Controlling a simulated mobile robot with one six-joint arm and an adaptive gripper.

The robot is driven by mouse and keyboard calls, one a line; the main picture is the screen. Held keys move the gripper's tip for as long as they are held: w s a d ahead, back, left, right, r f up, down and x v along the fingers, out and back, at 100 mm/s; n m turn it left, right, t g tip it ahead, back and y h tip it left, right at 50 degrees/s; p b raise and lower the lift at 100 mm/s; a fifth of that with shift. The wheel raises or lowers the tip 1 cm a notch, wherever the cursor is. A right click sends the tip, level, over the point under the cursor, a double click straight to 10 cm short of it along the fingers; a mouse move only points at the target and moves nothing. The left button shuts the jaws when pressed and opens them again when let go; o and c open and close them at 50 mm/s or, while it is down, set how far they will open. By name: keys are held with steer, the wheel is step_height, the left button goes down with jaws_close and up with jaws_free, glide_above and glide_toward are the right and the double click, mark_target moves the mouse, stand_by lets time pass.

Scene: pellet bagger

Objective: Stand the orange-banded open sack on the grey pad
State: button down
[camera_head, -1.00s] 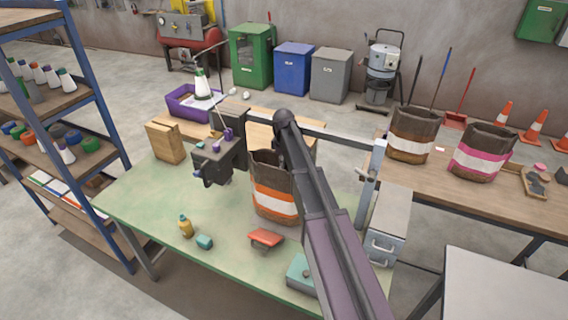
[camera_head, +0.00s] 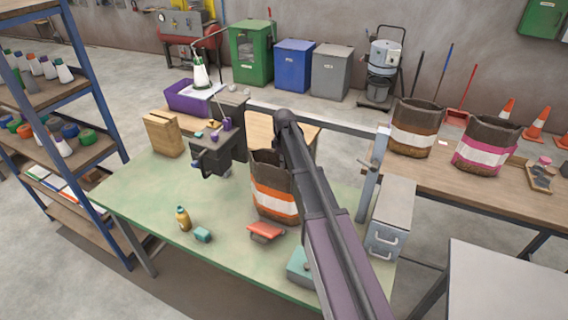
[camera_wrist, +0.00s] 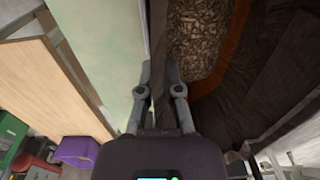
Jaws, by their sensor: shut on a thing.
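The orange-banded open sack (camera_head: 273,201) is brown with orange and white bands. It is upright at the green table, partly behind my arm in the head view. In the wrist view my gripper (camera_wrist: 158,82) is shut on the dark rim of the sack (camera_wrist: 270,80), one finger on each side of the wall. Tan pellets (camera_wrist: 205,45) show inside the open mouth. In the head view my gripper is hidden behind my arm. I cannot make out the grey pad, and whether the sack's base touches anything is unclear.
A dark machine (camera_head: 217,150) stands left of the sack, and a metal post (camera_head: 370,185) and grey drawer box (camera_head: 392,220) stand right. A red item (camera_head: 266,231) lies in front. A similar brown-banded sack (camera_head: 413,140) and a pink-banded sack (camera_head: 484,152) stand on the wooden table (camera_head: 450,180).

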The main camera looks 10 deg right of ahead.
steer(key=shift+f+b, duration=0.5)
steer(key=shift+b, duration=0.05)
steer(key=c, duration=0.7)
jaws_free()
steer(key=shift+r, duration=0.1)
steer(key=shift+r, duration=0.1)
